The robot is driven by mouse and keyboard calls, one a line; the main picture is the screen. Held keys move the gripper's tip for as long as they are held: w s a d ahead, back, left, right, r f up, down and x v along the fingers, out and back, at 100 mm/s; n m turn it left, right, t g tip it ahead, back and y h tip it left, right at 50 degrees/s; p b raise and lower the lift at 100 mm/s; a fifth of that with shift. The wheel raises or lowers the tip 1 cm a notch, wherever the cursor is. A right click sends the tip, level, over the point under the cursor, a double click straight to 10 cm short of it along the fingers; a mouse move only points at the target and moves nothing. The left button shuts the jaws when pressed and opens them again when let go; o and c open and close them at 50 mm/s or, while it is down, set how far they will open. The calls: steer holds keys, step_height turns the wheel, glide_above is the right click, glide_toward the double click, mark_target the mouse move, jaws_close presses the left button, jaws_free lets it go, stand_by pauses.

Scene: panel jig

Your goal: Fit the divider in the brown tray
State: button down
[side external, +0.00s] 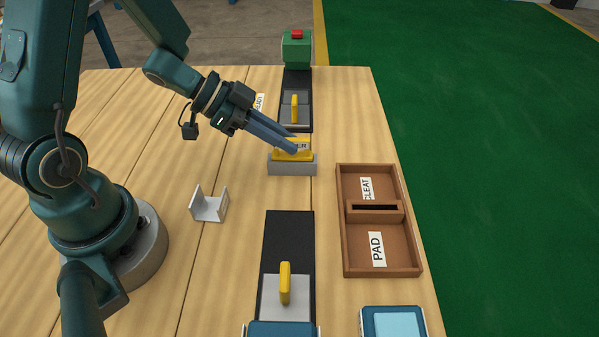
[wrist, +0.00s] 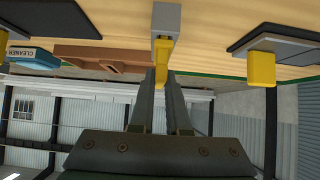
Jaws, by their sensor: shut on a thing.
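The yellow divider (side external: 279,155) stands upright in a grey block-shaped holder (side external: 292,169) near the middle of the table. Its label is partly covered by my fingers. My gripper (side external: 294,145) is shut on the divider from above and to the left. In the wrist view the divider (wrist: 162,72) shows between my fingertips (wrist: 160,80), with the grey holder (wrist: 166,18) beyond it. The brown tray (side external: 345,245) lies to the right, with a dark slot (side external: 375,207) in its cross bar between sections labelled CLEAT and PAD. The slot is empty.
Two dark strips carry grey plates with yellow upright handles, one in front (side external: 285,283) and one behind (side external: 295,108). A green box with a red button (side external: 297,48) stands at the back. A small pale bracket (side external: 209,205) is left of centre. A blue-rimmed box (side external: 393,322) sits front right.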

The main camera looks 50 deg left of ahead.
steer(key=shift+f, duration=0.1)
steer(key=c, duration=0.8)
jaws_free()
steer(key=r, duration=0.2)
steer(key=s+a+r, duration=0.1)
steer(key=r, duration=0.5)
steer(key=shift+s+a, duration=0.35)
steer(key=shift+d, duration=0.1)
